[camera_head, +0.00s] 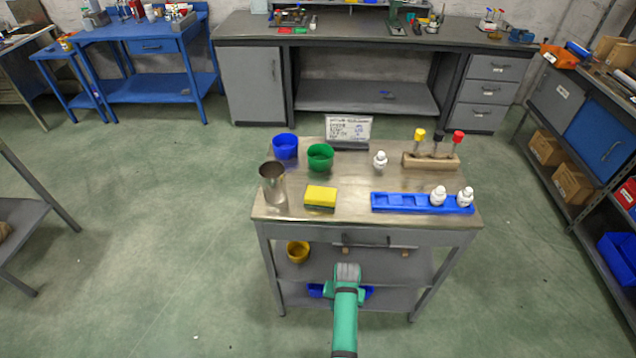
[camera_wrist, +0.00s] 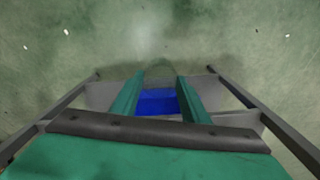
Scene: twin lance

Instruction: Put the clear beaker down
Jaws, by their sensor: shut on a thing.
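My gripper (camera_wrist: 160,82) shows in the wrist view with its two green fingers on either side of a faint, see-through outline. That outline looks like the clear beaker (camera_wrist: 159,70), held between the fingers; its rim is barely visible and its lower part cannot be made out. In the head view my green arm reaches from the bottom edge to the front of the steel cart (camera_head: 335,222). The gripper end is low, in front of the cart's drawer and above its lower shelves. I cannot make out the beaker in the head view.
The top's front middle is clear.

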